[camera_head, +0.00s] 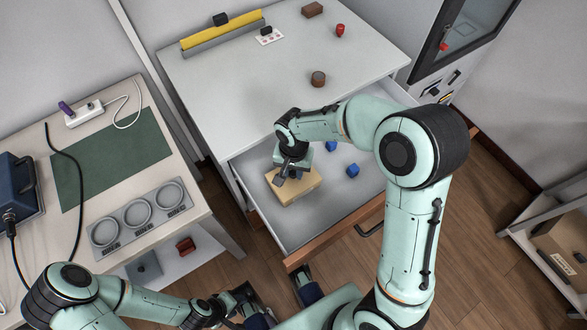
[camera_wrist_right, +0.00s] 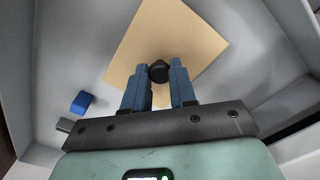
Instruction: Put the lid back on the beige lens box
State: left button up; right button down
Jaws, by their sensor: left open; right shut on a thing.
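The beige lens box (camera_head: 304,191) is in the open drawer, with its side showing below a flat beige top. My right gripper (camera_head: 284,178) is directly over it and hides part of it. In the right wrist view, the blue fingers are shut on the black knob (camera_wrist_right: 159,71) of the square beige lid (camera_wrist_right: 178,32). I cannot tell whether the lid rests fully on the box or is slightly above it. My left gripper (camera_head: 243,303) is open and empty, low near the front of my body, away from the drawer.
The drawer (camera_head: 293,232) also holds blue blocks (camera_head: 352,170), one also in the wrist view (camera_wrist_right: 82,102). The desk top (camera_head: 240,100) above has a brown round piece (camera_head: 318,78) and a yellow bar (camera_head: 222,32). A side table (camera_head: 60,240) stands left.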

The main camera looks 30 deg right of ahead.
dwell(0.4)
jog(key=shift+c, duration=1.8)
grip_release()
jog(key=shift+r+p, duration=2.9)
jog(key=shift+r, duration=0.6)
grip_shut()
jog(key=shift+f, duration=0.25)
